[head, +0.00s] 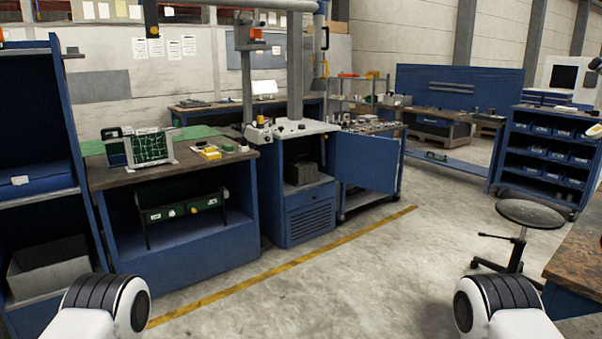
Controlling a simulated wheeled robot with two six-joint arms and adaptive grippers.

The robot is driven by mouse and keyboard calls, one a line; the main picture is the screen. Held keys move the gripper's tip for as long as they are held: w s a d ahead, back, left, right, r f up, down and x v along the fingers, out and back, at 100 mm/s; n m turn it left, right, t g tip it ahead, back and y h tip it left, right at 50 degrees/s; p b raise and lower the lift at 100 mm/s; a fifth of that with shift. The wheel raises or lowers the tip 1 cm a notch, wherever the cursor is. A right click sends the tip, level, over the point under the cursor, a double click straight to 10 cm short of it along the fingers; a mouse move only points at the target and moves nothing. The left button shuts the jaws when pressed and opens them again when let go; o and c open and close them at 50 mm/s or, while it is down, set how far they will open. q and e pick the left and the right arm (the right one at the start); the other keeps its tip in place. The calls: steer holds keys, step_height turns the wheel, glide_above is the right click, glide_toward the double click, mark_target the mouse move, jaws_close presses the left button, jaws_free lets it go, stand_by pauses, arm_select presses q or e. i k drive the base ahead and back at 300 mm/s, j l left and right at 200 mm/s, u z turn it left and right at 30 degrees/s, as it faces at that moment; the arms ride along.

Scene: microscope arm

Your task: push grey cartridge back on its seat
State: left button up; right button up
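I cannot pick out a grey cartridge or its seat with certainty; parts on the benches are small and far off. A workstation (300,128) with a pale top and a tall grey post (295,65) stands in the middle, with small dark parts on its top. A dark grey box (301,173) sits in its open compartment. Neither of my grippers shows; only white and black links of my arms are at the bottom left and bottom right, well away from the benches.
A left bench (120,178) carries a green board in a frame (148,148) and small yellow parts (209,153). An open blue door (366,160) juts out beside the workstation. A stool (529,213) and wooden table (580,250) stand at right. The middle floor is clear.

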mark_target(302, 171)
steer(key=i+l, duration=0.1)
steer(key=i, duration=3.35)
steer(key=i+l+u, duration=0.35)
steer(key=i, duration=0.35)
steer(key=i+l+u, duration=0.35)
steer(key=i, duration=0.35)
steer(key=i+l+u, duration=0.35)
steer(key=i+l, duration=0.25)
